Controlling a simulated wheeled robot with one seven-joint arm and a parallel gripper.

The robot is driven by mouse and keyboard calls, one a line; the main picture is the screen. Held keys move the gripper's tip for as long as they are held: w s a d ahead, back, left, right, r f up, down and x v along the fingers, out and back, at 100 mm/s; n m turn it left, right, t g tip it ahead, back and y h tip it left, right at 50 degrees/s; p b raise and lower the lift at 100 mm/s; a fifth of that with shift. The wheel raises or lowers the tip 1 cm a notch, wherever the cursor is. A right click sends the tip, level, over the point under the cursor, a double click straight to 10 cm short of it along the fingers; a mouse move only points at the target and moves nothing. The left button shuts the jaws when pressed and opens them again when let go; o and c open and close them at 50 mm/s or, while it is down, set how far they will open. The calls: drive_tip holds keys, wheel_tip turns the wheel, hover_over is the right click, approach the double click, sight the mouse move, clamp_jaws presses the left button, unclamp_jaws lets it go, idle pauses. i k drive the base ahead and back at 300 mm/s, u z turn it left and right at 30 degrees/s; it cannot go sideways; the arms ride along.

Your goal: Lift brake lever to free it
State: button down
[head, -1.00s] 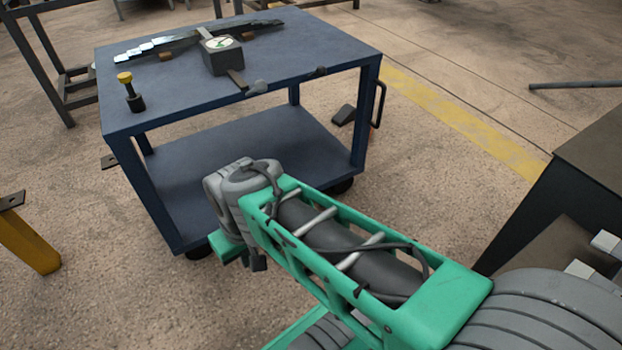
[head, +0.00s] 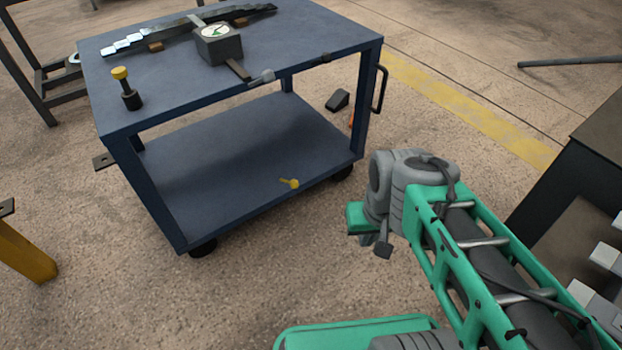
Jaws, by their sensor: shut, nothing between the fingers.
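The blue cart (head: 120,112) stands in the left half of the head view on dark wheels. I cannot tell surely which part is the brake lever. A small dark flat piece (head: 103,163) sticks out beside its left leg, low down. A small orange-red piece (head: 351,121) shows partly behind its right leg, near a dark wedge-shaped piece (head: 338,100). My arm's grey joint and green link are right of the cart, apart from it in the picture. My gripper's fingers do not show.
The cart top holds a grey box with a dial (head: 218,42), a long dark layered spring (head: 190,32) and a yellow-topped post (head: 122,85). A dark bench (head: 575,165) stands right. Floor before the cart is clear.

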sight(294, 184)
drive_tip(key=u, duration=0.05)
drive_tip(key=k, duration=0.8)
drive_tip(key=u, duration=0.9)
drive_tip(key=i, duration=1.5)
